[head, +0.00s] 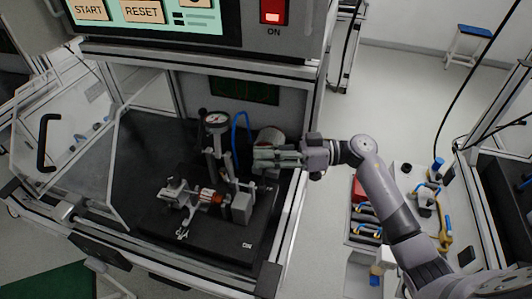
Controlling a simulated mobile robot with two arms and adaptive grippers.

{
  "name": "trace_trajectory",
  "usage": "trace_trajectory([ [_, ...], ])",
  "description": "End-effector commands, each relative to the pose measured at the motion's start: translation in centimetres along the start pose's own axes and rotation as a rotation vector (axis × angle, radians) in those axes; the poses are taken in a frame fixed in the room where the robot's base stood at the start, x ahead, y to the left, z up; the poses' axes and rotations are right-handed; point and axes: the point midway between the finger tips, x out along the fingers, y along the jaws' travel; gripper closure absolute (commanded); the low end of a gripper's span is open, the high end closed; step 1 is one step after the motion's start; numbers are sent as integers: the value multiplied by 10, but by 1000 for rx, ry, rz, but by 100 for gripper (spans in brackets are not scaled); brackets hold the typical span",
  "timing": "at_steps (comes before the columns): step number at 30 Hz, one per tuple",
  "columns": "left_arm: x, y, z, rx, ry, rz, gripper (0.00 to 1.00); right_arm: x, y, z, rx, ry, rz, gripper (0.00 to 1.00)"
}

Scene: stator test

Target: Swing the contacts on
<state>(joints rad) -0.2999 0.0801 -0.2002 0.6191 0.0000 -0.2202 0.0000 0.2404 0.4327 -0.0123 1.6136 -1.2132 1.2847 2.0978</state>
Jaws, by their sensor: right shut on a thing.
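The stator test fixture (240,208) stands on a black base plate (200,230) inside the machine's enclosure. A round dial gauge (215,119) tops its upright post, and a blue hose loops behind. A stator or rotor part with a copper-coloured band (208,196) lies across the fixture's middle. My right gripper (262,158) reaches in from the right and is shut at the fixture's upper right side. It seems to hold a contact lever there, but the fingers hide most of it. My left gripper is not in view.
A clear door (80,160) with a black handle stands open at left. The control panel with START, RESET and a red ON switch (273,12) hangs above. A frame post rises beside my right arm. A tray of tools (366,215) lies at right.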

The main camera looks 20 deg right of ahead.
Motion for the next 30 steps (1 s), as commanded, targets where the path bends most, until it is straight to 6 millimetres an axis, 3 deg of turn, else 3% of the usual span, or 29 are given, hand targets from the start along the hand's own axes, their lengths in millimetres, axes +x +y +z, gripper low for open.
trace_trajectory([
  [6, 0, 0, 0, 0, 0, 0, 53, 0, 0, 0, 0, -1, 0, 100],
  [30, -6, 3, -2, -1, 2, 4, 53, -8, 1, -3, -52, -22, 6, 100],
])
